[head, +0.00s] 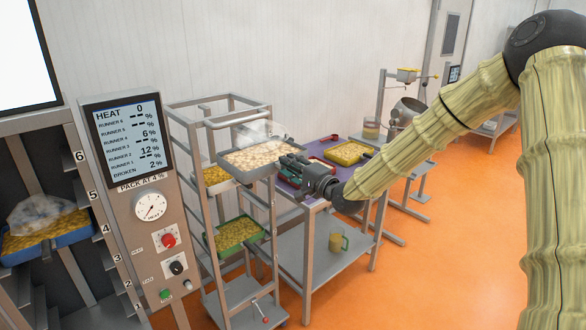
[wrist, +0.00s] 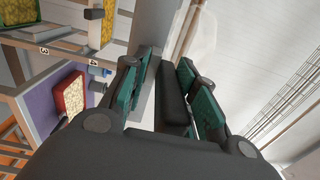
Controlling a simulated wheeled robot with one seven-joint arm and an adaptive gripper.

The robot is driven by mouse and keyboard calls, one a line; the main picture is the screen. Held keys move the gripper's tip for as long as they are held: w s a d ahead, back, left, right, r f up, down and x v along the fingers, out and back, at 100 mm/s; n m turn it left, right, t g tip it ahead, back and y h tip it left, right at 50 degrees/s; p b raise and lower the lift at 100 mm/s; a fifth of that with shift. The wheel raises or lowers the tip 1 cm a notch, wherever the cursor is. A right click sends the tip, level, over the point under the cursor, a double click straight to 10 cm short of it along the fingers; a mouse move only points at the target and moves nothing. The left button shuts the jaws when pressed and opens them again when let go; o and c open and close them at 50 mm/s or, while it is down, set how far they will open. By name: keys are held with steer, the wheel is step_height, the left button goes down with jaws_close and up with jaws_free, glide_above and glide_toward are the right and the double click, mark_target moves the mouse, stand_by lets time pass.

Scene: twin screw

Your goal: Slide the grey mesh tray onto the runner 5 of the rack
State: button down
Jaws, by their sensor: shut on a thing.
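The grey tray (head: 246,179), filled with pale pieces, is up at the top part of the wheeled metal rack (head: 192,150). It overlaps the rack's frame in the head view; I cannot tell whether it touches a runner. My gripper (head: 290,166) is shut on the tray's right edge. A yellow-filled tray (head: 216,175) sits in the rack just below, and a green tray (head: 236,236) sits lower.
A cabinet at the left carries labels 1 to 6 and holds a blue tray (head: 60,240) under clear film. Its control panel (head: 125,140) stands beside the rack. A purple-topped table (head: 318,152) with red and yellow trays stands right of the rack. Orange floor (head: 440,270) is open at right.

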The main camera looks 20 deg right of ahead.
mark_target(259, 160)
steer(key=b+x, duration=0.4)
steer(key=x, duration=2.4)
steer(key=shift+w+a+f, duration=0.2)
steer(key=shift+w+f, duration=0.1)
stand_by(0.5)
steer(key=shift+f+b, duration=0.5)
stand_by(1.2)
steer(key=c, duration=1.1)
jaws_free()
steer(key=shift+o, duration=0.2)
steer(key=v, duration=1.2)
